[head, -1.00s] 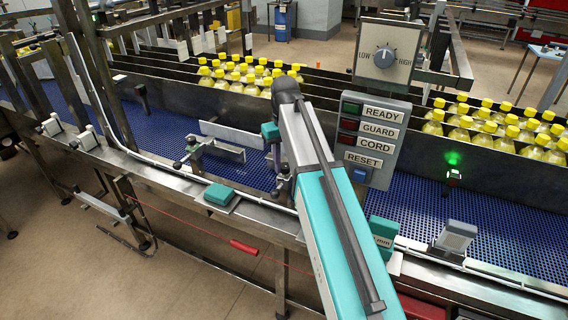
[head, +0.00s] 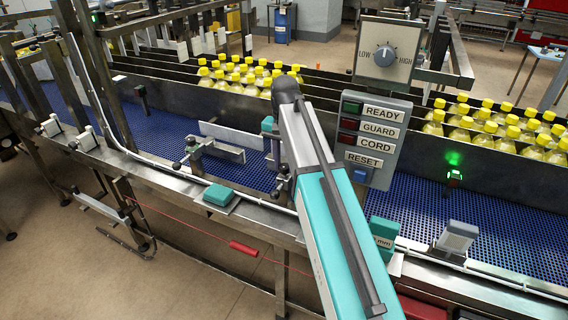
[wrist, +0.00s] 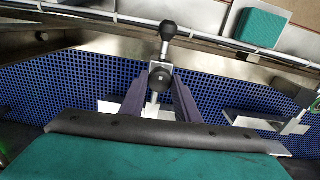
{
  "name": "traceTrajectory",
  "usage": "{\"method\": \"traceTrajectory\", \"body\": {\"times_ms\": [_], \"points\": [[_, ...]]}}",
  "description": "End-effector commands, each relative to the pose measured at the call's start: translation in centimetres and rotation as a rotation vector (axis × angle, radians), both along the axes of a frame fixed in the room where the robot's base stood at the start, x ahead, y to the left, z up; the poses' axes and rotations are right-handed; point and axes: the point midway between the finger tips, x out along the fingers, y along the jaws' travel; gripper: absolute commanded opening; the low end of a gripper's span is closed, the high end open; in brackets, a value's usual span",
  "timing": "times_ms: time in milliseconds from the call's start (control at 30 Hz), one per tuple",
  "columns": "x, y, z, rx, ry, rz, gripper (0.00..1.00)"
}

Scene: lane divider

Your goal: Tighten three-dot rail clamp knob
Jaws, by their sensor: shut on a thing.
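In the wrist view my gripper (wrist: 159,84) has its two grey-purple fingers on either side of a round black clamp knob (wrist: 160,77). The gripper is shut on this knob, which sits on a light metal rod above the blue belt. A second black ball knob (wrist: 168,30) stands just beyond it, near the rail edge. No dot marks can be made out on either knob.
Another clamp with black knobs (head: 193,141) and a metal guide plate stand to the left. A teal box (head: 218,194) lies on the front rail. A panel with labelled buttons (head: 372,140) is close right of my arm. Yellow-capped bottles (head: 240,78) fill lanes behind.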

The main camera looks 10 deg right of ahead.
Motion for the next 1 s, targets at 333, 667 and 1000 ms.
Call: {"method": "traceTrajectory", "body": {"times_ms": [333,667,1000], "points": [[0.33,0.07,0.39,0.002,-0.011,-0.052,0.06],[0.32,0.06,0.36,0.002,-0.011,-0.050,0.42],[0.12,-0.01,0.16,0.001,-0.004,-0.050,0.48]]}}
